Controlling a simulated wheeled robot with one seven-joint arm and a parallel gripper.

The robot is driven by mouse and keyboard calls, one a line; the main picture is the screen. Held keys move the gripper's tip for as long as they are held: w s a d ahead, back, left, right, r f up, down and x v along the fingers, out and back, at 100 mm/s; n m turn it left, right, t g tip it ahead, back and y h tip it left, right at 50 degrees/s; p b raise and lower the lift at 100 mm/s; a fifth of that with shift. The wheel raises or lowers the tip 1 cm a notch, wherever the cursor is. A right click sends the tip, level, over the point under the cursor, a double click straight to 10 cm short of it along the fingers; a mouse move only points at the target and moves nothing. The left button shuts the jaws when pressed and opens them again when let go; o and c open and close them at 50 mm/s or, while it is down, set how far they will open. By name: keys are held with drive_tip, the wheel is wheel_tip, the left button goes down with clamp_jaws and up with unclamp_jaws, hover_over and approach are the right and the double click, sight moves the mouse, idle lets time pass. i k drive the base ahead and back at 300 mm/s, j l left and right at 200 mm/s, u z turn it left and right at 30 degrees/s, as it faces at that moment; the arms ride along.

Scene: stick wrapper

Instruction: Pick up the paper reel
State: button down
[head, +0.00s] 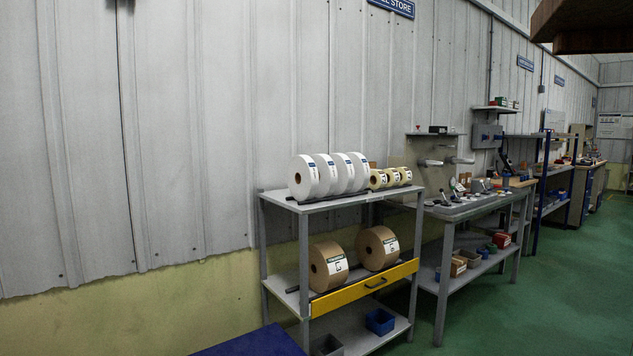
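Several large white reels (305,178) stand on edge in a row on the top shelf of a grey rack (350,199). Several smaller pale yellow reels (379,179) stand to their right. Two big brown reels, a left one (319,268) and a right one (369,249), stand on edge on the shelf below, each with a white label. Which of these is the paper reel I cannot tell. My gripper is not in view.
A yellow drawer front or rail (345,294) runs along the rack's middle shelf. A blue bin (380,321) and a grey bin (327,345) sit on its bottom shelf. A cluttered workbench (470,207) stands to the right. The green floor (540,290) is clear at right.

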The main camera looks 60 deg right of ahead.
sight(326, 168)
drive_tip(key=z, duration=1.55)
